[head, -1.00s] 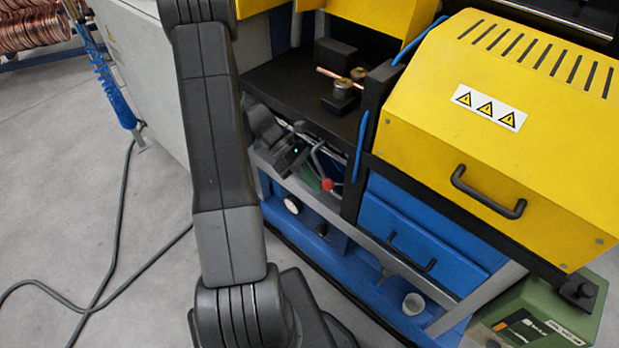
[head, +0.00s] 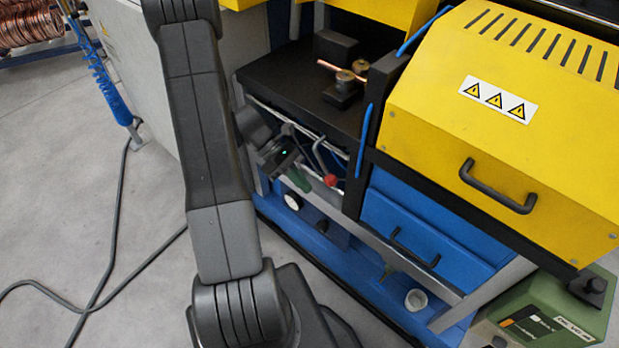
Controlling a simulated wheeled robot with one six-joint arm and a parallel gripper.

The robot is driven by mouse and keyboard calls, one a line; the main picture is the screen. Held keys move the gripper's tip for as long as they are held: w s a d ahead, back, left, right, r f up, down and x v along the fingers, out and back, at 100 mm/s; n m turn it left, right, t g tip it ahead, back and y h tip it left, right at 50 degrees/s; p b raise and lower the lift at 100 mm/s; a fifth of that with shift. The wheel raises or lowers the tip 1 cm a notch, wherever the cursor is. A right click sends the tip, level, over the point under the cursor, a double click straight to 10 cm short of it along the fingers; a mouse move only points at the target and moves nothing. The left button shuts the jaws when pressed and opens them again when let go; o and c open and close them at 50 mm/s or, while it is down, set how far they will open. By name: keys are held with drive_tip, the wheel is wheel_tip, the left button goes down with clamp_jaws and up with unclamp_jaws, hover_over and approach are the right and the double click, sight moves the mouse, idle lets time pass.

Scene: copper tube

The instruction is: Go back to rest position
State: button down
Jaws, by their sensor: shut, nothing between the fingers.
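My gripper (head: 292,168) shows small and partly hidden beyond my dark grey arm, left of the red-knobbed lever, in front of the machine's lower opening. A small green light shows on my wrist near it. It is shut with nothing in it. My gripper is below and apart from the tube.
The red-knobbed lever (head: 331,180) is close to the right of my gripper. A yellow cover (head: 500,110) with a black handle, blue drawer (head: 420,225) and green box (head: 560,310) stand at right. A cable (head: 110,225) lies on the otherwise clear floor at left.

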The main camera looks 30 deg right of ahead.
drive_tip(key=v, duration=0.9)
drive_tip(key=shift+w+a, duration=0.2)
drive_tip(key=shift+w, duration=0.2)
drive_tip(key=shift+r, duration=0.1)
drive_tip(key=s+d+f+p, duration=0.1)
drive_tip(key=s+d+f, duration=0.1)
drive_tip(key=s+d, duration=0.5)
drive_tip(key=shift+s+f, duration=0.4)
drive_tip(key=shift+s, duration=0.6)
drive_tip(key=shift+a+f, duration=0.1)
